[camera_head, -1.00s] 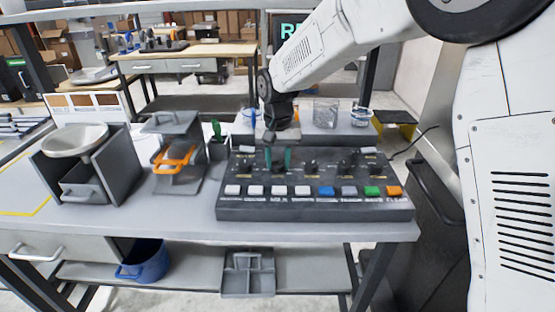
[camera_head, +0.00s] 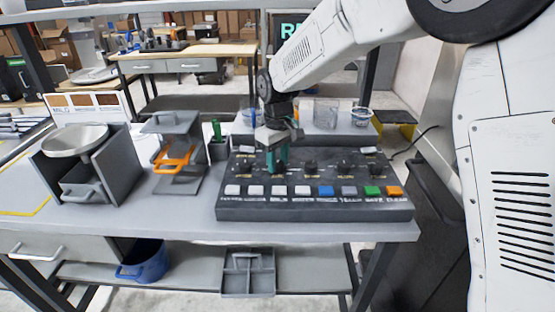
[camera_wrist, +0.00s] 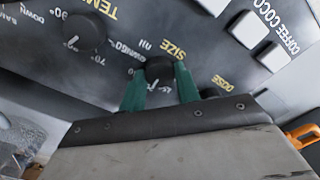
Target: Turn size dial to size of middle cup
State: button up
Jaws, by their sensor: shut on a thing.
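My gripper (camera_head: 277,160) points down at the dark control panel (camera_head: 232,207), with its green fingers at the left part of the dial row. In the wrist view, its fingers (camera_wrist: 160,82) are closed on both sides of the black size dial (camera_wrist: 159,68), beside the yellow SIZE label. On the raised shelf behind are a blue-tinted cup (camera_head: 249,117), a clear container (camera_head: 325,115) and a clear cup with a blue rim (camera_head: 361,117). My gripper partly hides that shelf, so I cannot tell which cup is the middle one.
The temperature dial (camera_wrist: 85,32) and another knob by the DOSE label (camera_wrist: 211,92) flank the held dial. Coloured buttons (camera_head: 326,191) line the panel's front. An orange-handled stand (camera_head: 174,160) and a scale bowl (camera_head: 75,140) stand to the left.

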aim_at(278, 164)
jog(key=n, duration=0.4)
jog(key=shift+n, duration=2.2)
jog(key=o, duration=1)
notch_tip(278, 164, up, 8)
jog(key=shift+f, duration=0.1)
